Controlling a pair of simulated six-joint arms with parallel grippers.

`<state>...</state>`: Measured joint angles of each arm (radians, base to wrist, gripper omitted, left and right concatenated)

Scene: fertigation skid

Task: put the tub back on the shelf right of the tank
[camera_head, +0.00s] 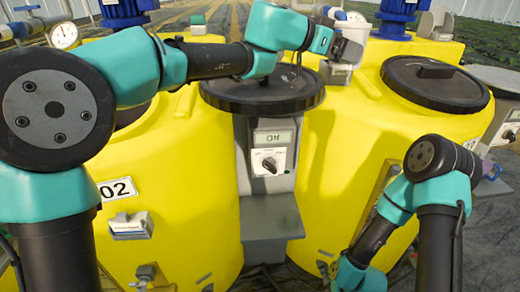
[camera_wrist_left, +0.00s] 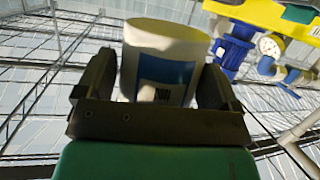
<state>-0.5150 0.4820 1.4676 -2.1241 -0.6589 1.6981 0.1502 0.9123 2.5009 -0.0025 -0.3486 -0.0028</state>
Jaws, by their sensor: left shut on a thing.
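The white tub (camera_wrist_left: 165,45) with a blue label is held between the two dark fingers of my left gripper (camera_wrist_left: 160,92) in the left wrist view. A yellow tank (camera_head: 175,190) marked 02 stands at left. To its right, a grey shelf (camera_head: 270,224) sticks out below a control box reading Off, and its top looks bare. My right arm is at lower right, its gripper outside the picture.
Another yellow tank (camera_head: 350,130) stands right of the control box (camera_head: 272,150). Blue pumps (camera_head: 397,15) and a gauge (camera_head: 64,36) are at the back. Small valves (camera_head: 145,273) stick out low on the left tank.

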